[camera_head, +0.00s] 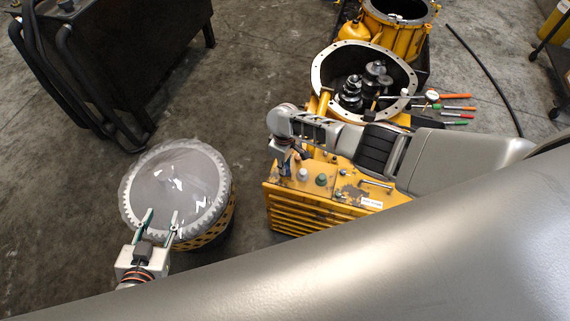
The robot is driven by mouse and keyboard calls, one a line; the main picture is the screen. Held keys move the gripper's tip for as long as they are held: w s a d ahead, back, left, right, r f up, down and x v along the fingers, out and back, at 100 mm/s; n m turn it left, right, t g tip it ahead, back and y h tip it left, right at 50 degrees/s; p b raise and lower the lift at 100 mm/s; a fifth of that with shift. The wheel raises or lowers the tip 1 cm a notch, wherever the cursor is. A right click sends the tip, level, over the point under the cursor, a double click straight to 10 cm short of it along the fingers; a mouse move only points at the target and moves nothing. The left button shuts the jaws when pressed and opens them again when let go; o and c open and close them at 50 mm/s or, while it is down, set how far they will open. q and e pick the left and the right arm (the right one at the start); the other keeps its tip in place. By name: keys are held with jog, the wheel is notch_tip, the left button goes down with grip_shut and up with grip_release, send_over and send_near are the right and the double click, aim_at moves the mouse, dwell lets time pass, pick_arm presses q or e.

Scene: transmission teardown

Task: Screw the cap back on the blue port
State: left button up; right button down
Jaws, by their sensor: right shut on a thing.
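My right arm reaches in from the right over the yellow toolbox (335,205). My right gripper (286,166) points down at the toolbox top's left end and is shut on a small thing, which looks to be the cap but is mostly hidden. A patch of blue shows at the gripper tip; I cannot tell whether it is the blue port or whether the cap touches it. Beside it on the toolbox top stand a pale knob (302,174) and a green knob (321,180). My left gripper (162,212) is open and empty over the round disc's near edge.
A large toothed disc (180,185) with a clear cover lies on a yellow basket (213,232). Behind the toolbox is an open yellow housing (322,72) with dark gears (351,93). Several tools (455,108) lie at its right. A dark cabinet (125,45) stands far left.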

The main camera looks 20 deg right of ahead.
jog(key=shift+w+r, duration=0.25)
jog(key=shift+w, duration=0.15)
jog(key=shift+a+r+m+p, duration=0.1)
jog(key=shift+m+p, duration=0.3)
jog(key=shift+m, duration=0.8)
jog(key=m, duration=0.4)
jog(key=shift+m, duration=0.4)
jog(key=c, duration=1.8)
grip_release()
jog(key=shift+s+f, duration=0.1)
jog(key=shift+f, duration=0.2)
jog(key=shift+s+p, duration=0.1)
jog(key=shift+p, duration=0.2)
